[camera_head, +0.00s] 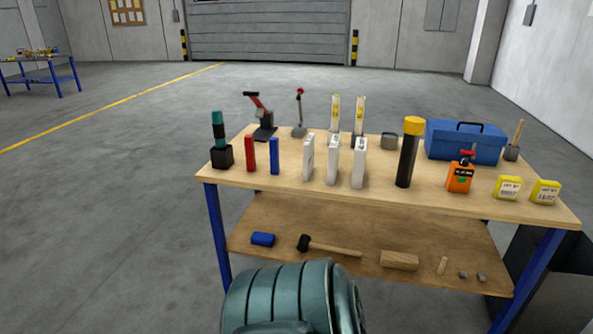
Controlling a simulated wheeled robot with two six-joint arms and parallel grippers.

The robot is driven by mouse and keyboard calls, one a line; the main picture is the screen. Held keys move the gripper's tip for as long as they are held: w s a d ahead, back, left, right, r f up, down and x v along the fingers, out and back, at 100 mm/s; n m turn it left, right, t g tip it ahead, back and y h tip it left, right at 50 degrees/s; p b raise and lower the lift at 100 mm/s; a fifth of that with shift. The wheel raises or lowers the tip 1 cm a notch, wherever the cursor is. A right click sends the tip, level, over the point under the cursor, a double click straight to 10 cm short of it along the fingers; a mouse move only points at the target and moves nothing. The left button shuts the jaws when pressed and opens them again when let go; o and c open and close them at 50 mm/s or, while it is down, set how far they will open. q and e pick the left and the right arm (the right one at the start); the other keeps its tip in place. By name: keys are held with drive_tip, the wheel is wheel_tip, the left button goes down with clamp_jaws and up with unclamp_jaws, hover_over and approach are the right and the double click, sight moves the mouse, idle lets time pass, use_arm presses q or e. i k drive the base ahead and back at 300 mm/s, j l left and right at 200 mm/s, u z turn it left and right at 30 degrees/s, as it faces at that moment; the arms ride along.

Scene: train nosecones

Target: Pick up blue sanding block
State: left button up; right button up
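A small blue block (262,239) lies on the lower shelf of the workbench, near its left end. It looks like the blue sanding block, but it is too small in view to be sure. An upright narrow blue piece (274,170) stands on the bench top beside a similar red piece (250,154). Neither of my grippers is in view.
The lower shelf (330,225) also holds a mallet (335,247) and a wooden block (399,260). A dark bin (560,280) stands right. Open floor lies left.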

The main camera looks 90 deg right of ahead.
sight(261, 238)
drive_tip(key=z, duration=2.5)
drive_tip(key=u, duration=4.65)
drive_tip(key=z, duration=4.35)
